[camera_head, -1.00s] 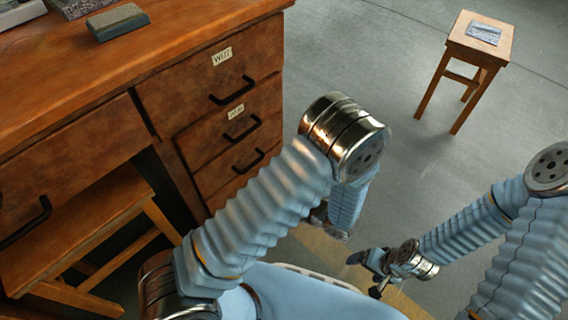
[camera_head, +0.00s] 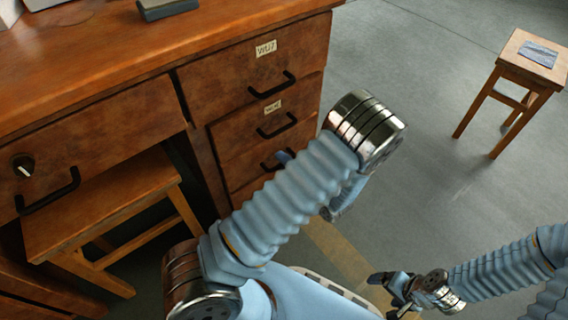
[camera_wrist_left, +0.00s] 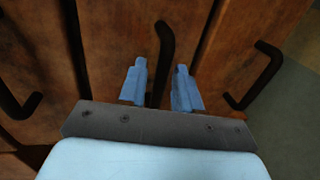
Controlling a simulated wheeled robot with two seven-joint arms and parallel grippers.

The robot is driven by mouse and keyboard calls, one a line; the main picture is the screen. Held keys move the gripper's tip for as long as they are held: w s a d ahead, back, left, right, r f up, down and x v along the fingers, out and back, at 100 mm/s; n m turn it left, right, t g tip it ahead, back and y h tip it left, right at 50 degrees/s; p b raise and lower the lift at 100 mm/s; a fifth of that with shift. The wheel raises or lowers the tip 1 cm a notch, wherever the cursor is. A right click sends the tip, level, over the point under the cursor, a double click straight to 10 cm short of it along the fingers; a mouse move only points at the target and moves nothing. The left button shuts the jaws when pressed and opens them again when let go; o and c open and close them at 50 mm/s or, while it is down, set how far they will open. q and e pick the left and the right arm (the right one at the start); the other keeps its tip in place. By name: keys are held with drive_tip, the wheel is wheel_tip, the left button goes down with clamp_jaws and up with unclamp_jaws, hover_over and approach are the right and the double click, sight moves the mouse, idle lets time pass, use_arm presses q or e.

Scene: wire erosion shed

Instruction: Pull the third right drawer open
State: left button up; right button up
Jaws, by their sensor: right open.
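The third right drawer (camera_head: 243,171) is in the right-hand stack of the wooden desk in the head view and looks shut. My arm partly hides it. A blue fingertip of my left gripper (camera_head: 284,156) shows at its black handle (camera_head: 268,165). In the left wrist view my left gripper (camera_wrist_left: 160,85) is open, with one finger on each side of a black handle (camera_wrist_left: 163,50). The right finger is close to the handle, and contact cannot be told. My right gripper (camera_head: 391,292) is open and empty, low over the floor.
Above are the second drawer (camera_head: 235,132) and the labelled top drawer (camera_head: 225,80). A wooden stool (camera_head: 100,205) stands under the desk at left. Another stool (camera_head: 513,78) stands at the far right. The floor between is clear.

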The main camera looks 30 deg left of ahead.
use_arm(q)
drive_tip(key=shift+a, duration=0.15)
clamp_jaws()
